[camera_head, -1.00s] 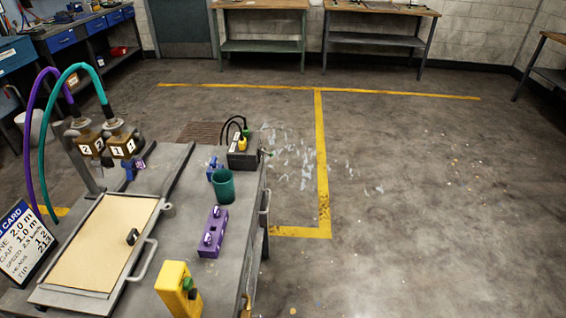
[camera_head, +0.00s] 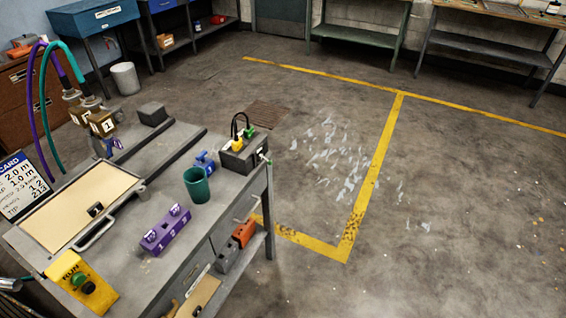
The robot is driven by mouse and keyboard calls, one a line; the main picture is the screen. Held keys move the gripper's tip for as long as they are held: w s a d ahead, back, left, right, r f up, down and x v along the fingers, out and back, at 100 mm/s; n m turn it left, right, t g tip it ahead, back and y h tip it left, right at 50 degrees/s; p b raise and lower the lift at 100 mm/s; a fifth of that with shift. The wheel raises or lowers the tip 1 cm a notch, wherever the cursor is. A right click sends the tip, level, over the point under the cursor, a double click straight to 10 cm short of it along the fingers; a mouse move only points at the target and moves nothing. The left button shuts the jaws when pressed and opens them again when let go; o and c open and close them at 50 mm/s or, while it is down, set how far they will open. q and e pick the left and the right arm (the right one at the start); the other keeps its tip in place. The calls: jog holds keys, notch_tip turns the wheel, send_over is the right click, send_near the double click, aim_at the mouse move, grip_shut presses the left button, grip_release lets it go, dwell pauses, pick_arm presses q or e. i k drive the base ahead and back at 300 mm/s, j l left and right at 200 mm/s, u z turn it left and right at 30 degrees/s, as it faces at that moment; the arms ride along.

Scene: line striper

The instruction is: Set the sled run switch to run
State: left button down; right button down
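A yellow switch box (camera_head: 82,286) marked RUN stands at the near left corner of the grey cart top (camera_head: 140,262). It has a green knob (camera_head: 80,279) and a smaller dark red part beside it. The knob's exact setting is too small to tell. Neither of my grippers shows in the head view.
A purple block (camera_head: 166,231), green cup (camera_head: 197,186), black box with cables (camera_head: 238,158) and tan tray (camera_head: 75,205) are on the cart. A card with numbers (camera_head: 22,186) stands at left. Open floor with yellow lines (camera_head: 378,160) lies to the right.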

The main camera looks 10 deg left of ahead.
aim_at(261, 157)
jog(key=i+l+u, duration=0.1)
jog(key=i+l, duration=0.55)
jog(key=l, duration=0.2)
jog(key=i+l+u, duration=0.15)
jog(key=i+l, duration=0.15)
jog(key=l, duration=0.1)
